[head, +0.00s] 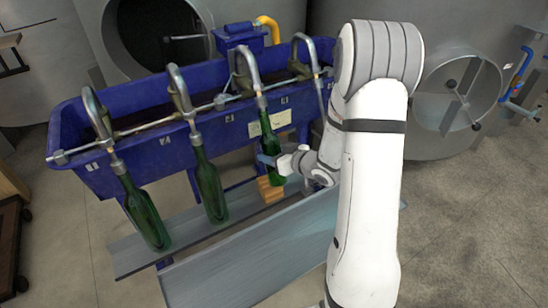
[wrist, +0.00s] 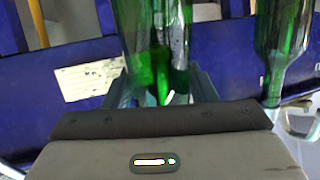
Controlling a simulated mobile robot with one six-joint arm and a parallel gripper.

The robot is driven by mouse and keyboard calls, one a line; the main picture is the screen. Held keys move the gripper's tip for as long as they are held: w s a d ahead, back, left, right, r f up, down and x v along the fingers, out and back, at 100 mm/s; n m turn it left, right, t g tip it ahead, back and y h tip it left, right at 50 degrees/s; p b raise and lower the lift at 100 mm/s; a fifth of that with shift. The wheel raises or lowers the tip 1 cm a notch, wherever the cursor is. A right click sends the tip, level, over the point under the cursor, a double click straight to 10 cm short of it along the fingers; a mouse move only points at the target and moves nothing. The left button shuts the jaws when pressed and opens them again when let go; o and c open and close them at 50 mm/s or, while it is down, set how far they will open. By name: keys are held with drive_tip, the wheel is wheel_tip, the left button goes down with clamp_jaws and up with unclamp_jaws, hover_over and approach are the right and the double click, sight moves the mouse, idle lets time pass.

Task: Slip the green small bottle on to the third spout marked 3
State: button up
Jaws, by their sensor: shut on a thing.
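The green small bottle (head: 272,165) is upright, slightly tilted, below the third spout from the left (head: 251,75). My gripper (head: 270,160) is shut on it from the right. In the wrist view the green glass (wrist: 150,40) fills the space between the fingers (wrist: 163,92). The bottle's mouth is at the spout's lower end; I cannot tell whether it is around the tip or just under it. The number marks on the blue trough (head: 165,140) are too small to read surely.
Two green bottles hang on the first (head: 145,212) and second (head: 208,188) spouts; one also shows in the wrist view (wrist: 284,40). The fourth spout (head: 305,58) is empty. A grey ledge (head: 185,232) runs below, with orange-brown blocks (head: 269,190) under the held bottle.

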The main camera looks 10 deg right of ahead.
sight(267, 153)
drive_tip(key=shift+w+a+f+b, duration=0.1)
drive_tip(key=shift+w+f+b, duration=0.15)
drive_tip(key=shift+b, duration=0.2)
drive_tip(key=shift+w+f+t+b, duration=0.2)
drive_tip(key=shift+t+b, duration=0.1)
drive_tip(key=shift+b, duration=0.4)
drive_tip(key=shift+w+a+f+b, duration=0.15)
drive_tip(key=shift+w+f+b, duration=0.1)
drive_tip(key=shift+b, duration=0.45)
drive_tip(key=shift+w+a+f+t+y+b, duration=0.25)
drive_tip(key=shift+w+f+t+y+b, duration=0.35)
drive_tip(key=shift+b, duration=1.45)
drive_tip(key=shift+w+a+t+b, duration=0.1)
drive_tip(key=shift+w+t+b, duration=0.3)
drive_tip(key=shift+b, duration=0.3)
drive_tip(key=shift+f+b, duration=0.85)
drive_tip(key=shift+f, duration=0.1)
drive_tip(key=o, duration=1.3)
drive_tip(key=shift+c, duration=0.2)
drive_tip(key=shift+s, duration=0.1)
